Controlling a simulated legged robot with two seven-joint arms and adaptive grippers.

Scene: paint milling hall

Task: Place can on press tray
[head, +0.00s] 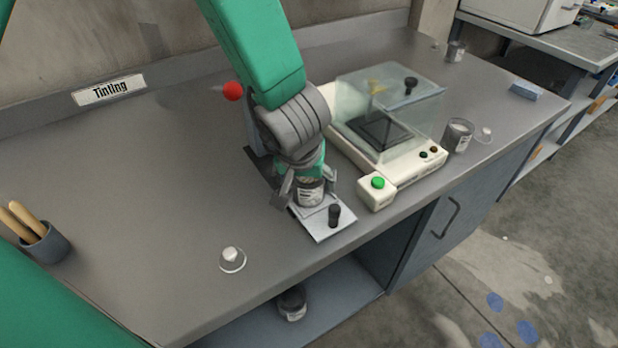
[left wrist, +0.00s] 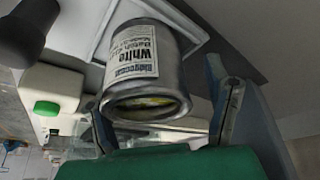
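A grey metal can (head: 311,193) with a white label stands upright on the light metal press tray (head: 322,230), behind the tray's black knob (head: 334,212). In the left wrist view the can (left wrist: 146,70) shows its open top and a label reading "White", with the pale tray (left wrist: 112,28) beyond its base. My left gripper (head: 308,190) is over the tray, its fingers on either side of the can. The fingers are apart, and a gap shows between the can and one finger (left wrist: 228,105). The press behind is partly hidden by my arm. My right gripper is out of view.
A red lever ball (head: 233,91) is beside my arm. A cream machine (head: 405,160) with a clear hood and a green button box (head: 377,192) stand right of the tray. Another can (head: 458,136) is farther right. A brush pot (head: 45,243) is at left; the middle-left bench is mostly clear.

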